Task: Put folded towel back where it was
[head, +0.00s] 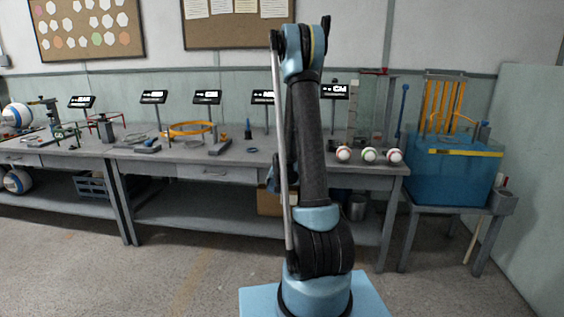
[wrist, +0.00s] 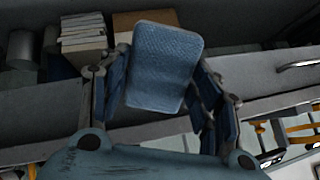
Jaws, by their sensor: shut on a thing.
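The folded towel (wrist: 165,65) is a blue, textured pad with rounded corners, seen in the wrist view. My gripper (wrist: 162,88) is shut on it, with a finger on each side. The towel sticks out past the fingers, in front of the grey workbench (wrist: 60,115). In the head view my own arm stands in front of the bench and hides most of my gripper. The towel cannot be made out there.
The workbench top (head: 180,153) carries balls, stands and small signs. Its lower shelf (head: 190,212) has a wide bare stretch. A cardboard box (head: 268,203) and a metal bucket (head: 356,208) are under the bench. A blue tank (head: 450,180) stands on the right.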

